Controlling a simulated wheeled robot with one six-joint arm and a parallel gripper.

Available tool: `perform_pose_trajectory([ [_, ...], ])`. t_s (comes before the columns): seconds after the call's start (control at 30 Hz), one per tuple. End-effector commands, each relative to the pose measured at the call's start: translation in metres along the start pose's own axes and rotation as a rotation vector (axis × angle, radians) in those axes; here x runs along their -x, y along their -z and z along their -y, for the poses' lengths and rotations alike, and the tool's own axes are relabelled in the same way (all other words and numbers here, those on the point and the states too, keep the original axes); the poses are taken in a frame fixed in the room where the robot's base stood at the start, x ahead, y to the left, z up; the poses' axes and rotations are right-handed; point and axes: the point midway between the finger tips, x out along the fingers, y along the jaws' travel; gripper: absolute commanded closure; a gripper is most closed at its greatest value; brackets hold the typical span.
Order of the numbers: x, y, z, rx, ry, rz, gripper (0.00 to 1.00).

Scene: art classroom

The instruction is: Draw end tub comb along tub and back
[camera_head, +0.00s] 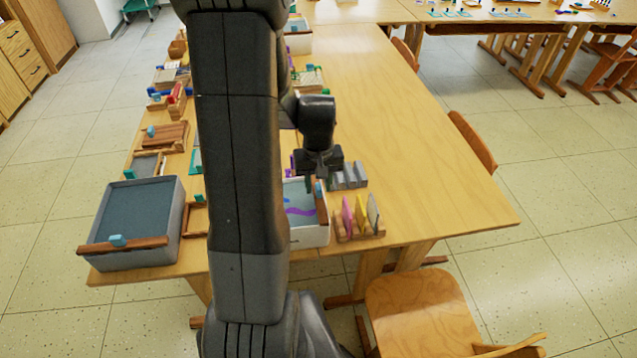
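A white tub (312,238) with blue-grey liquid and a purple streak stands at the table's near edge, partly hidden by my arm. A brown wooden comb (322,208) with a small blue grip (319,187) lies along its right side. My gripper (316,184) points down over the far right part of this tub, at or just above the blue grip. I cannot tell whether its fingers hold the grip. A larger grey tub (163,253) stands at the left, with another brown comb (125,248) with a blue grip across its near rim.
A wooden rack (358,232) with pink, yellow and grey pieces stands close right of the white tub. A grey ridged block (350,176) lies behind it. The table's right part (440,180) is clear. A chair (420,315) stands in front.

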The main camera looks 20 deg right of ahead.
Motion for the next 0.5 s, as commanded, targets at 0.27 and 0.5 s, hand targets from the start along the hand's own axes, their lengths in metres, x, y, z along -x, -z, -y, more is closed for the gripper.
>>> perform_pose_trajectory([
  [0.27,-0.0047,0.0001,0.0,0.0,0.0,-0.001,0.65],
  [0.5,-0.0045,0.0002,-0.0001,0.0,0.0,-0.001,0.93],
])
